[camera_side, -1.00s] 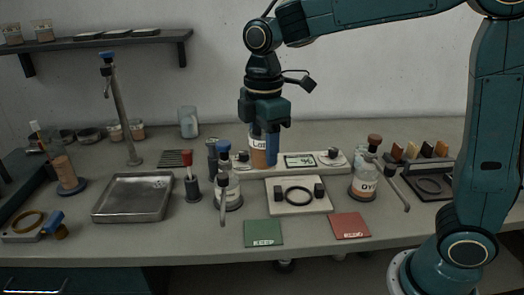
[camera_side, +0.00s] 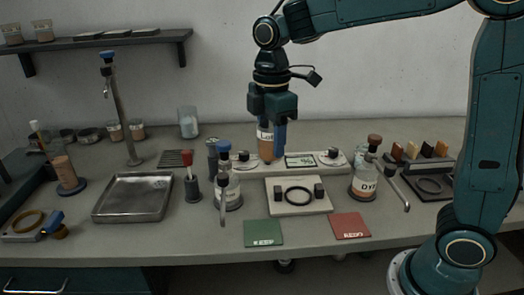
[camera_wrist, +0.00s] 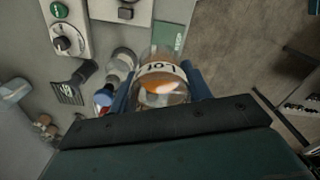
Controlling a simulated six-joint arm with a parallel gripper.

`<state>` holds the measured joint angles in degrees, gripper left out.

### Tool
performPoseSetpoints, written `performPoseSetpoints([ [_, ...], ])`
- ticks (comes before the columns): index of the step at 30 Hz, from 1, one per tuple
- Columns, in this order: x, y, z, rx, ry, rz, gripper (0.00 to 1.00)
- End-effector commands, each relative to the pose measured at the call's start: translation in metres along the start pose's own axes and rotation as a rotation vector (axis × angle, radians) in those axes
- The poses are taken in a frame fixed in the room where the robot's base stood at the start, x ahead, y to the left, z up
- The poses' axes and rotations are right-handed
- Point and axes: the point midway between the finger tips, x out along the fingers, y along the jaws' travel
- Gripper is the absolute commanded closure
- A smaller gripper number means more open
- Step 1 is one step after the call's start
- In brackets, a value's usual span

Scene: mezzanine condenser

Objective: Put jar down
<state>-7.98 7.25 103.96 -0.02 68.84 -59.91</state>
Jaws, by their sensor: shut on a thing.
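The jar (camera_side: 265,142) is clear, with orange-brown contents and a white label starting "Lot". My gripper (camera_side: 272,145) is shut on it, with blue fingers on either side, and holds it roughly upright in the air. In the side view it appears in front of the left part of a long pale unit with a display (camera_side: 300,161). The wrist view shows the jar (camera_wrist: 163,85) between both blue fingers (camera_wrist: 160,92). The jar's underside and exact height above the bench are hard to tell.
A pale plate with a black ring (camera_side: 270,207) lies in front, between a clear bottle with blue cap (camera_side: 229,192) and a brown-capped bottle (camera_side: 364,183). Green KEEP (camera_side: 264,233) and red REDO (camera_side: 350,225) cards lie nearer. An empty metal tray (camera_side: 133,197) is left.

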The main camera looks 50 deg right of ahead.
Motion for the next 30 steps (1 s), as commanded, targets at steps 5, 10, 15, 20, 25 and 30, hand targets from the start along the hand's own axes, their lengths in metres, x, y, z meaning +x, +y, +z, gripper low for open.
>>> performPoseSetpoints([
  [5, -0.003, 0.018, 0.033, 0.010, 0.001, 0.001, 0.76],
  [10, -0.006, 0.032, 0.067, 0.012, 0.001, 0.002, 0.76],
  [15, -0.008, 0.041, 0.096, 0.012, 0.001, 0.002, 0.76],
  [20, -0.009, 0.044, 0.113, 0.010, 0.001, 0.001, 0.76],
  [25, -0.009, 0.046, 0.119, 0.009, 0.001, 0.001, 0.76],
  [30, -0.007, 0.046, 0.119, 0.008, 0.001, 0.001, 0.76],
])
